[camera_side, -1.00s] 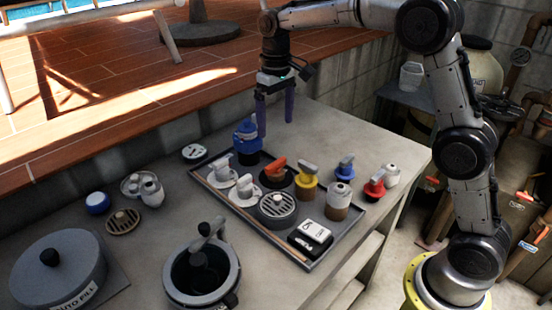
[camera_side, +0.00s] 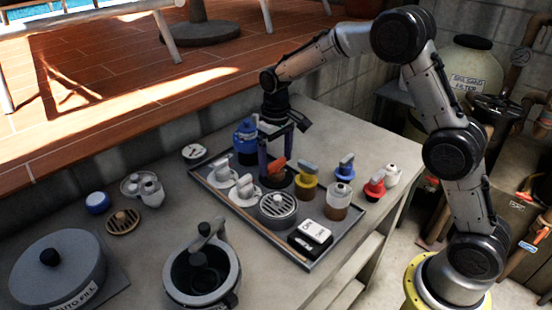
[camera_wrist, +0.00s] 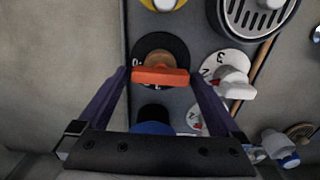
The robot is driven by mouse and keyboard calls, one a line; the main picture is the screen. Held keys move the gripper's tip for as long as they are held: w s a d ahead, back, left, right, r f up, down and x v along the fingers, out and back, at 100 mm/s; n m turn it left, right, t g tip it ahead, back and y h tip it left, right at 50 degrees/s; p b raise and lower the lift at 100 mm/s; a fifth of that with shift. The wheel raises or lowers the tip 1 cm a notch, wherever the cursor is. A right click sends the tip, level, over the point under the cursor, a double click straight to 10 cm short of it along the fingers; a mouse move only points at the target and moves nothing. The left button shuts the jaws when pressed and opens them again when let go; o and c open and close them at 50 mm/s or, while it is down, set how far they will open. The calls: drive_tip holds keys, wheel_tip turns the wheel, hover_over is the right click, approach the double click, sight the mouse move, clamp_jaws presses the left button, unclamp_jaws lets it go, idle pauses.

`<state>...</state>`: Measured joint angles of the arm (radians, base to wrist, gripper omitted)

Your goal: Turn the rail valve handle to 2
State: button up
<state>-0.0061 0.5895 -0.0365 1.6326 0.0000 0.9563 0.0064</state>
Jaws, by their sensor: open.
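An orange valve handle (camera_side: 277,163) stands on a round black dial (camera_side: 272,182) in the tray. In the wrist view the orange handle (camera_wrist: 160,76) lies crosswise, between the two fingertips. The dial's pale marks are partly hidden there, so I cannot read its setting. My gripper (camera_side: 277,160) is open, pointing down with its purple fingers around the orange handle. I cannot tell whether the fingers touch it. Two white handles (camera_side: 244,183) on white dials stand left of it; the wrist view shows one white handle (camera_wrist: 234,82) with numbers on its dial.
A blue bottle-like item (camera_side: 246,140) stands close behind and left. A yellow-based handle (camera_side: 306,180), a grey slotted drain (camera_side: 277,207), a jar (camera_side: 338,202) and a black-and-white box (camera_side: 311,236) crowd the grey tray (camera_side: 248,220).

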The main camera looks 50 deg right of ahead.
drive_tip(key=shift+c, duration=0.3)
drive_tip(key=c, duration=1)
drive_tip(key=shift+n, duration=0.3)
drive_tip(key=n, duration=0.5)
drive_tip(key=shift+r, duration=0.1)
drive_tip(key=n, duration=0.6)
drive_tip(key=o, duration=1.1)
drive_tip(key=shift+c, duration=0.2)
